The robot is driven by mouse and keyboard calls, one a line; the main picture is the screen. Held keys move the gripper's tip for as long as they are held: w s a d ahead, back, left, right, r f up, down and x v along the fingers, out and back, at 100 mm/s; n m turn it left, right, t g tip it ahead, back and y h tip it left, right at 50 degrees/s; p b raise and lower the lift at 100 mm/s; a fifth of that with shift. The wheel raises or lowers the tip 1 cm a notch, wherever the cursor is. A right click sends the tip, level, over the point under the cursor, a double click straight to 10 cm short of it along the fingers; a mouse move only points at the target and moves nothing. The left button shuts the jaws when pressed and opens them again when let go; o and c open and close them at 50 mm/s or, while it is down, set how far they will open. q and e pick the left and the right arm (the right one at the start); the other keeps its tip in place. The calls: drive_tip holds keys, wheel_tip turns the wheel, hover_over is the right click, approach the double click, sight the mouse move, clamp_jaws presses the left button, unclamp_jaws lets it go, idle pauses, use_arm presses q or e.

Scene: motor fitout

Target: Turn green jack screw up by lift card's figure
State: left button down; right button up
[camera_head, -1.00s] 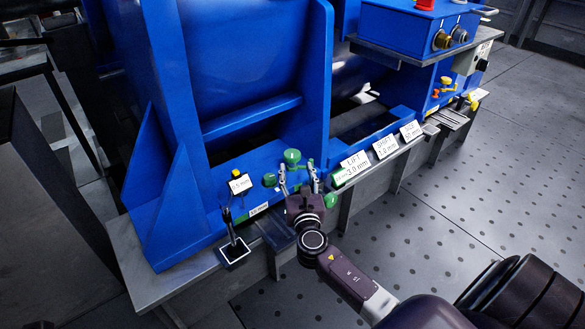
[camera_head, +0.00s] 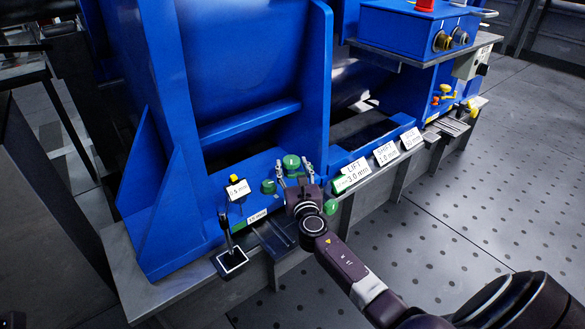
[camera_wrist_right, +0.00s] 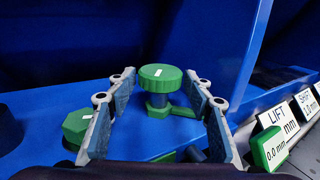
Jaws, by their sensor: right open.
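The green jack screw (camera_head: 291,162) has a round green head with a white mark, standing on the blue frame foot. In the right wrist view the screw (camera_wrist_right: 160,77) stands upright between my fingers, with a green arm low on its right side. My right gripper (camera_head: 294,169) is open around it, and gaps show on both sides of the head. Its fingers also flank the screw in the wrist view (camera_wrist_right: 160,88). The lift card (camera_head: 357,170) stands to the right, its figure looking like 3.0 mm. A green 0.0 mm readout (camera_wrist_right: 269,148) stands before it. My left gripper is out of view.
Shift card (camera_head: 386,153) and another white card (camera_head: 411,138) stand right of the lift card. A green knob (camera_wrist_right: 77,124) is left of my fingers. A black stand (camera_head: 231,260) sits at the ledge's left. A blue upright wall (camera_head: 318,90) rises behind the screw.

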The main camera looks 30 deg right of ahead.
drive_tip(key=shift+c, duration=0.3)
drive_tip(key=c, duration=0.8)
drive_tip(key=h, duration=0.1)
drive_tip(key=m+g+h, duration=0.1)
drive_tip(key=m+h, duration=0.1)
drive_tip(key=shift+w+a+g, duration=0.2)
drive_tip(key=shift+a+g, duration=0.05)
drive_tip(key=shift+g, duration=0.15)
drive_tip(key=shift+m+g+h+b, duration=0.4)
drive_tip(key=shift+m+g+h, duration=0.9)
drive_tip(key=shift+h, duration=0.3)
drive_tip(key=o, duration=0.9)
drive_tip(key=shift+c, duration=0.2)
drive_tip(key=v, duration=1.2)
drive_tip(key=shift+s, duration=0.1)
